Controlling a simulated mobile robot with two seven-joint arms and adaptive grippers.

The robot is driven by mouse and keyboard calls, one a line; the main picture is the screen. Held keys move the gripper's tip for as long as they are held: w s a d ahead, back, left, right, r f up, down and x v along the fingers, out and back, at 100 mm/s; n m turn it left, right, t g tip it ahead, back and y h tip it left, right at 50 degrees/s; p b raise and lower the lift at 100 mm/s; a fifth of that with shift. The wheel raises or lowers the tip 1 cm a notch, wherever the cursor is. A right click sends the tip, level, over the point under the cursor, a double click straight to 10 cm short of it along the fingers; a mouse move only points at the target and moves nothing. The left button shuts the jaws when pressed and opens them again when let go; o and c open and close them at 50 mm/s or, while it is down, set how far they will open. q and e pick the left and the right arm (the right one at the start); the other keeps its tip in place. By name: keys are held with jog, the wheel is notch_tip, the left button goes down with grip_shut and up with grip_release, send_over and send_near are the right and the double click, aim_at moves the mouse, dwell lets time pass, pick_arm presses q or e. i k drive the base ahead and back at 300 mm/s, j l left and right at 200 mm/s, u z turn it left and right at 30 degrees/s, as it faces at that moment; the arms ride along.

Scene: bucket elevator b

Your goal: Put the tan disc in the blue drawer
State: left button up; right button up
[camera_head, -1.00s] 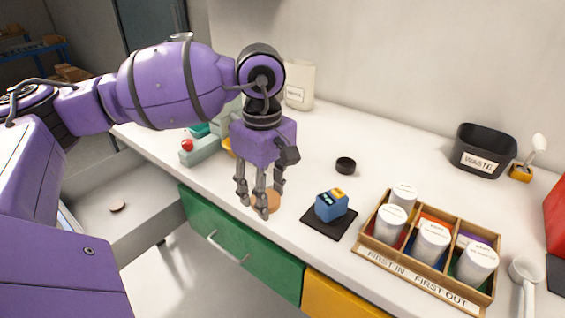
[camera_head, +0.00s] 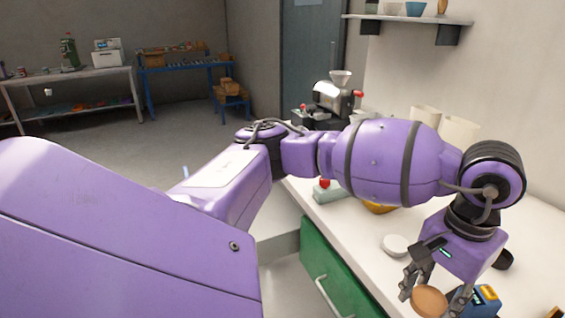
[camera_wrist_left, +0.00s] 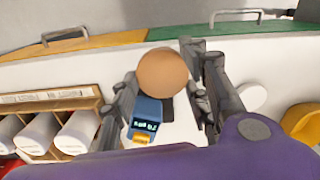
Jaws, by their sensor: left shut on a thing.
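The tan disc (camera_head: 429,301) is held in my left gripper (camera_head: 432,293) above the white counter, near its front edge. In the left wrist view the disc (camera_wrist_left: 162,73) sits between the fingers of my left gripper (camera_wrist_left: 163,92). A blue front cannot be made out in any view. An open drawer (camera_head: 281,243) with a pale grey wall shows left of the green drawer, partly hidden behind my left arm. My right gripper is out of view.
The green drawer (camera_head: 338,275) is closed below the counter; a yellow drawer (camera_wrist_left: 85,46) is beside it. A small blue device (camera_head: 484,302) stands close to the gripper. A white round lid (camera_head: 396,245) and a yellow bowl (camera_head: 380,208) lie behind. A wooden rack (camera_wrist_left: 62,95) holds white jars.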

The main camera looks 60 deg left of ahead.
aim_at(260, 217)
jog(key=i+j+u, duration=0.2)
jog(key=j, duration=0.3)
jog(key=i+j+u, duration=0.2)
jog(key=j, duration=0.25)
jog(key=i+j+u, duration=0.2)
jog(key=j, duration=0.25)
jog(key=i+j+u, duration=0.25)
jog(key=j, duration=0.15)
jog(key=i+j+u, duration=0.2)
jog(key=j, duration=0.2)
